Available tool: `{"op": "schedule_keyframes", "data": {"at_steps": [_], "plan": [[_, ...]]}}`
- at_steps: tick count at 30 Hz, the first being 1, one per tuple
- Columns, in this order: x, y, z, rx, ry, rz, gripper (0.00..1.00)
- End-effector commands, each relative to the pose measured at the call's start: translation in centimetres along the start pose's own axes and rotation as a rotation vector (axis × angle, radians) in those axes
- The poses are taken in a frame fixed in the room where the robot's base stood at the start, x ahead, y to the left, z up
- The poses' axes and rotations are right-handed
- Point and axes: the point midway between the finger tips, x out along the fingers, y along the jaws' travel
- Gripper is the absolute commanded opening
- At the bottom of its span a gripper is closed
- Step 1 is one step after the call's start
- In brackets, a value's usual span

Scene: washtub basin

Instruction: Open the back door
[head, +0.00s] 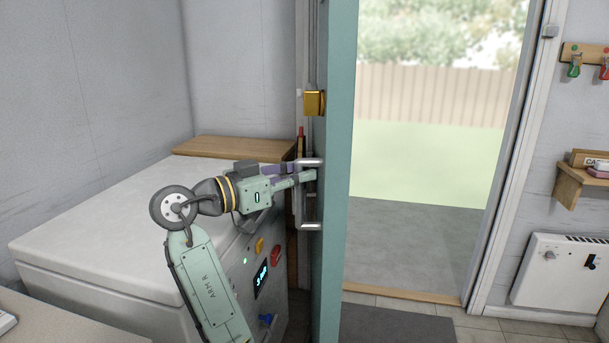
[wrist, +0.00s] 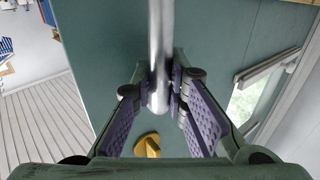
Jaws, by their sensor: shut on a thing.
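The back door (head: 338,170) is a green panel seen nearly edge-on in the head view, swung away from its doorway. Its face (wrist: 100,40) fills the middle of the wrist view. A metal pull handle (head: 309,195) stands out from the door's left side. My gripper (head: 307,177) is at this handle. In the wrist view the fingers (wrist: 166,90) are closed around the handle's bar (wrist: 160,50). A brass latch piece (head: 314,103) is on the door above the handle. A yellow knob (wrist: 148,145) shows below the bar in the wrist view.
The doorway (head: 415,220) is open onto paving, grass and a fence. A white chest appliance (head: 120,220) stands left of the door, close beside my arm. A wall heater (head: 563,272) and small shelf (head: 580,182) are at right. A dark mat (head: 395,325) lies inside the threshold.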

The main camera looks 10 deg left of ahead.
Motion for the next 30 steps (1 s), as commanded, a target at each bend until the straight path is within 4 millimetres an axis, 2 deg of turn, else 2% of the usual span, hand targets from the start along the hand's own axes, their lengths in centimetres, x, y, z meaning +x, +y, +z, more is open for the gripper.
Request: {"op": "schedule_keyframes", "data": {"at_steps": [13,14,21,23,30], "plan": [[-0.10,-0.14,-0.23,0.001,0.004,-0.004,0.00],[-0.11,-0.14,-0.23,0.001,0.004,-0.004,0.16],[-0.09,-0.10,-0.09,0.001,0.002,-0.002,0.32],[-0.08,-0.10,-0.06,0.001,0.001,-0.001,0.35],[-0.08,-0.08,0.00,0.000,0.000,-0.001,0.35]]}}
